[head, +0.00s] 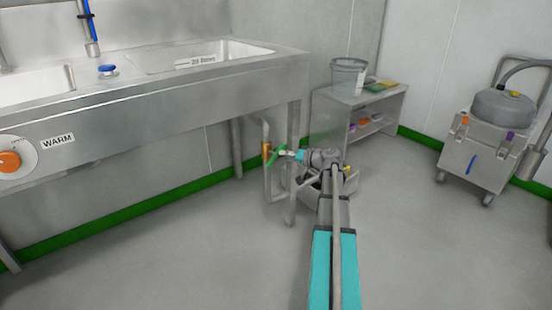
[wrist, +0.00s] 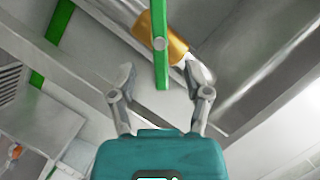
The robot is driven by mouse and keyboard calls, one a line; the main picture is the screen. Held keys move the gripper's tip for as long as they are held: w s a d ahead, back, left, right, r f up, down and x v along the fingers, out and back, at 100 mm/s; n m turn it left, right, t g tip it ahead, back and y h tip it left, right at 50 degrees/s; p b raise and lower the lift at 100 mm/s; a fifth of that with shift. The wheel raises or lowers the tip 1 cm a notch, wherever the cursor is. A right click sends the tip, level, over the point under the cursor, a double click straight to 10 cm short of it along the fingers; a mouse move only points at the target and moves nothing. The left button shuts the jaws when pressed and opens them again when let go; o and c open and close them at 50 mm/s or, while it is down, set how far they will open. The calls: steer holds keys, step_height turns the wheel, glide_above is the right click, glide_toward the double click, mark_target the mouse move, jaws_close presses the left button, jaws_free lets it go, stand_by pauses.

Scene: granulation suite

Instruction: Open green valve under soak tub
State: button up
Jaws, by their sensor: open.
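The green valve handle (head: 279,150) is a short bar on a brass valve body (head: 266,151), set in the pipe below the steel sink unit (head: 150,90). In the wrist view the green handle (wrist: 160,62) runs down from the brass body (wrist: 163,36), its free end between my fingers in the picture. My gripper (wrist: 163,78) is open, with a finger on each side of the handle and visible gaps to both. It is just right of the valve in the head view (head: 288,154). Whether the handle's end lies at fingertip depth is unclear.
A steel sink leg (head: 293,125) stands close to my gripper. A low shelf (head: 358,105) with a grey bucket (head: 347,76) is behind to the right. A wheeled grey machine (head: 480,150) stands far right. The floor at front is clear.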

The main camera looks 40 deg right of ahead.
mark_target(278, 155)
steer(key=shift+b+x, duration=0.5)
steer(key=shift+x, duration=2.1)
jaws_close()
